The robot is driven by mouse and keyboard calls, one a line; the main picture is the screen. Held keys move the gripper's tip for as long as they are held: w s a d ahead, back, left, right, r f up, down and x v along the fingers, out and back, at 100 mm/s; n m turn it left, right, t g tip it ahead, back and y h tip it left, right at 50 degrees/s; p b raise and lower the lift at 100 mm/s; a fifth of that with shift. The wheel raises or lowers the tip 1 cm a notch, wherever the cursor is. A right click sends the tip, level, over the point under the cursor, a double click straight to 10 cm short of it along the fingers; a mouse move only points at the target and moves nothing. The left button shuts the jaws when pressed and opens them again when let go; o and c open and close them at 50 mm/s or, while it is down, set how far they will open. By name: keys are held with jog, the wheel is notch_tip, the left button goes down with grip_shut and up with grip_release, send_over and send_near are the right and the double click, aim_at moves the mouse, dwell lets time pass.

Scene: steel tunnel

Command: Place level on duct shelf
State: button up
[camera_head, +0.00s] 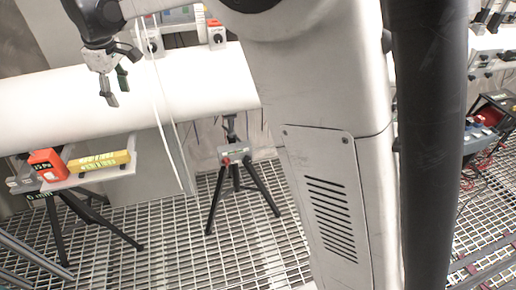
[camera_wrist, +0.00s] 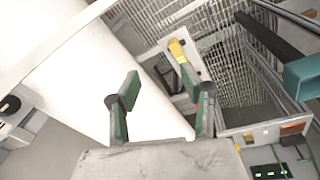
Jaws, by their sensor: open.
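A yellow level (camera_head: 103,161) lies on a narrow white shelf (camera_head: 88,179) below the large white duct (camera_head: 195,82) in the head view. In the wrist view, a yellow piece that looks like the level (camera_wrist: 178,50) shows beyond the fingers. My gripper (camera_head: 110,88) hangs in front of the duct, up and apart from the level. Its two green-and-dark fingers (camera_wrist: 161,90) are spread with nothing between them in the wrist view. I cannot tell which surface is the duct shelf.
An orange box (camera_head: 47,165) sits left of the level. A tripod (camera_head: 236,175) with a small device stands on the grating floor. Thin white uprights (camera_head: 170,115) cross in front of the duct. Switch boxes (camera_head: 216,34) are behind it. Equipment (camera_head: 492,115) stands at right.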

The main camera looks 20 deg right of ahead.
jog(key=s+d+r+m+t, duration=0.1)
jog(key=s+d+r+m, duration=0.2)
jog(key=s+d, duration=0.55)
jog(key=s+d+r+m+t, duration=0.2)
jog(key=s+d+m, duration=0.1)
jog(key=s+d, duration=0.55)
jog(key=s+d+f+m+t, duration=0.1)
jog(key=s+d+f+m, duration=0.2)
jog(key=s+d, duration=0.3)
jog(key=s+d+f+m+t, duration=0.1)
jog(key=s+d+f+m, duration=0.2)
jog(key=s, duration=0.7)
jog(key=d+f, duration=0.2)
jog(key=d, duration=0.1)
jog(key=shift+d+h, duration=0.25)
jog(key=shift+h, duration=0.15)
jog(key=shift+f, duration=0.15)
jog(key=shift+f, duration=0.15)
